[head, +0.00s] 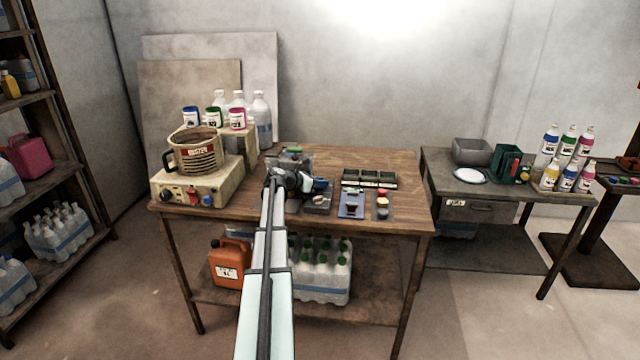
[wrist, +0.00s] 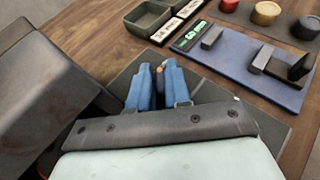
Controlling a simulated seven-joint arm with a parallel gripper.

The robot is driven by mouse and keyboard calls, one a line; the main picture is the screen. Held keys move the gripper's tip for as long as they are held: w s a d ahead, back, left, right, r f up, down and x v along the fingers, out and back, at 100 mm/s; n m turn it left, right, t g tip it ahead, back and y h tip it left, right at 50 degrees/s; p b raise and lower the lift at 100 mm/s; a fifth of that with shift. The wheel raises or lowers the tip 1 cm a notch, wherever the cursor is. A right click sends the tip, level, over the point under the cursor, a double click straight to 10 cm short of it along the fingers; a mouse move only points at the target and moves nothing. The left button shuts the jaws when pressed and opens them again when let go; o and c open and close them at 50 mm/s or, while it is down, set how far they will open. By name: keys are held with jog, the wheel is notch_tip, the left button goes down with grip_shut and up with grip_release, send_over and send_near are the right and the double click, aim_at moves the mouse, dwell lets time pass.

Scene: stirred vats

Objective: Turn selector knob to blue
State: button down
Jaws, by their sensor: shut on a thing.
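My gripper (head: 316,187) is over the middle of the wooden table, and its blue fingers show in the wrist view (wrist: 158,84). They are closed on a small dark piece with an orange-brown tint, which I take to be the selector knob (wrist: 160,78). The knob is mostly hidden by the fingers, so I cannot tell which colour it points at. It sits on a dark grey plate (wrist: 127,76). In the head view the knob is hidden behind my gripper.
A blue panel (head: 351,207) with a green display lies just right of my gripper, beside a plate with round buttons (head: 382,201). A dark grey block (wrist: 40,90) stands close at left. A vat (head: 196,155) on a heater stands further left.

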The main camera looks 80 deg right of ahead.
jog(key=shift+s+a+n+t+h, duration=0.2)
jog(key=shift+n+t+h, duration=0.5)
jog(key=shift+n+t, duration=0.3)
jog(key=shift+d+n+t+h, duration=0.1)
jog(key=shift+n+t+h, duration=0.7)
jog(key=shift+n+t, duration=0.35)
jog(key=c, duration=1.2)
grip_release()
jog(key=shift+o, duration=0.2)
jog(key=v, duration=1.4)
